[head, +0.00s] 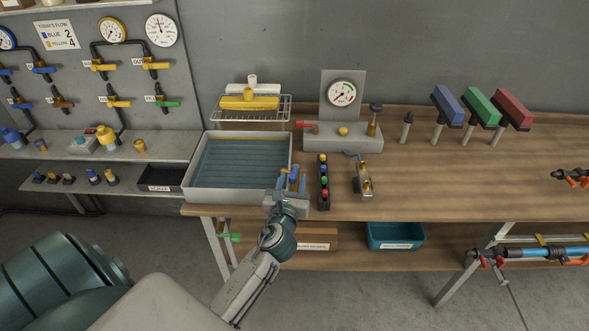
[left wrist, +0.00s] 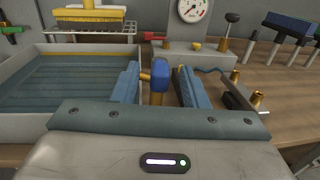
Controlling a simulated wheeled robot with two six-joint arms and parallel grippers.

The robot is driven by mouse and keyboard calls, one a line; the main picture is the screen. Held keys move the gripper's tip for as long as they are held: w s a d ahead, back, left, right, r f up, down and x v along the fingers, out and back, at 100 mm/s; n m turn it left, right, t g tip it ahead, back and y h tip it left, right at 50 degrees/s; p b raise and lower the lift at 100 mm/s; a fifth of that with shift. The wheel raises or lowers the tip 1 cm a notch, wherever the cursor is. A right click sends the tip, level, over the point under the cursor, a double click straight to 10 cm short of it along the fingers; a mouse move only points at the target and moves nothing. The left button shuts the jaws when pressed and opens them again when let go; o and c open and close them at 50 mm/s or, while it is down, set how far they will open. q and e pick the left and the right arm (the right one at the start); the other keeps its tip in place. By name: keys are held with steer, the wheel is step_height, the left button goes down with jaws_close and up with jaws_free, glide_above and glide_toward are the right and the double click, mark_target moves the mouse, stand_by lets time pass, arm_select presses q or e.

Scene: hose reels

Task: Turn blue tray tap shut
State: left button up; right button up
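A tap with a blue handle (left wrist: 159,72) on a brass stem stands at the right side of the grey wash tray (head: 188,185). My left gripper (head: 292,184) is at the tray's right front corner. In the left wrist view its two blue-grey fingers are apart, one on each side of the blue handle, and a gap shows on both sides of it. In the head view the fingers partly hide the tap. I cannot tell whether the tap is open or shut. My right gripper is not in view.
A row of coloured buttons (head: 323,182) and a brass fitting with a lever (head: 363,178) stand close to the right of my left gripper. Behind are a wire rack (head: 270,112) and a gauge stand (head: 342,93). A green-handled valve (head: 230,237) shows below the tray.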

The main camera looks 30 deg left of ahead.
mark_target(294, 173)
arm_select(q)
steer(key=x, duration=0.3)
steer(key=shift+w+a, duration=0.1)
steer(key=shift+w, duration=0.25)
steer(key=shift+a, duration=0.1)
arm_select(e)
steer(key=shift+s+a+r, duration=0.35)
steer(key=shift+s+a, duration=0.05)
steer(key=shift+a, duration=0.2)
arm_select(q)
jaws_close()
steer(key=shift+p, duration=0.3)
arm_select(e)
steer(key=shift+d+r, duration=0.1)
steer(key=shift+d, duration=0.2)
